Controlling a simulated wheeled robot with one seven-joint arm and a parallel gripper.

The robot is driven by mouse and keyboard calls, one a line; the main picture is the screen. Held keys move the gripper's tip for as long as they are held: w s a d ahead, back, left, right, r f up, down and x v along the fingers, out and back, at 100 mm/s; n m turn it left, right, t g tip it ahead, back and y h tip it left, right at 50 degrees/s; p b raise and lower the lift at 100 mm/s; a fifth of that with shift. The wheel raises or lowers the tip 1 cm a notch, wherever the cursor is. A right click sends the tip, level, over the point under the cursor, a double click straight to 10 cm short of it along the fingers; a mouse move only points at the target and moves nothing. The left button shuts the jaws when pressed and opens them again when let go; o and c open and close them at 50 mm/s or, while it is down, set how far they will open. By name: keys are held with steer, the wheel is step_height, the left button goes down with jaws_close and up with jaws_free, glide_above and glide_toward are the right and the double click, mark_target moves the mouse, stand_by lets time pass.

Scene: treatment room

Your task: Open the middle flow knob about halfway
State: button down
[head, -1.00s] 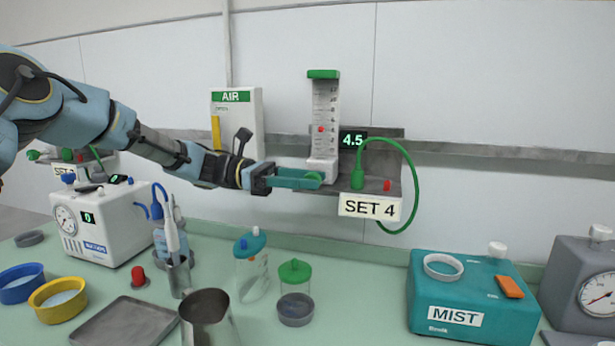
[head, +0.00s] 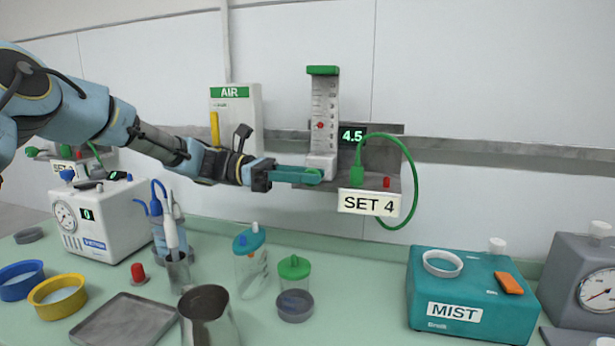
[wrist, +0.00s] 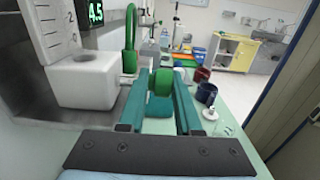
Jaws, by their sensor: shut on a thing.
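The flowmeter (head: 324,110) on the wall rail has a clear scaled tube with a green cap, a red float and a white base block (wrist: 86,80). Its display (head: 352,137) reads 4.5, and the sign below (head: 369,203) reads SET 4. The round green knob (wrist: 160,82) sticks out from the base. My gripper (head: 311,175) reaches in from the left with its teal fingers on either side of the knob, shut on it. In the wrist view the knob sits between the fingertips (wrist: 161,76). The fingers hide much of the knob in the head view.
A green hose (head: 411,175) loops beside the flowmeter. The AIR box (head: 236,115) is on the wall behind my wrist. Below stand a lidded jar (head: 295,270), a blue-lidded container (head: 250,275) and the teal MIST box (head: 470,290). Another metered station is at far left.

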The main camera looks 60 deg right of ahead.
steer(key=shift+s+a+f+g+h, duration=0.1)
steer(key=shift+f+g+h, duration=0.05)
steer(key=shift+g, duration=0.5)
steer(key=shift+a+f+g+h, duration=0.1)
steer(key=shift+f+g+h, duration=0.05)
steer(key=shift+g, duration=0.5)
steer(key=c, duration=0.7)
jaws_free()
steer(key=shift+r, duration=0.1)
steer(key=shift+b+v, duration=1.2)
steer(key=shift+v, duration=2.6)
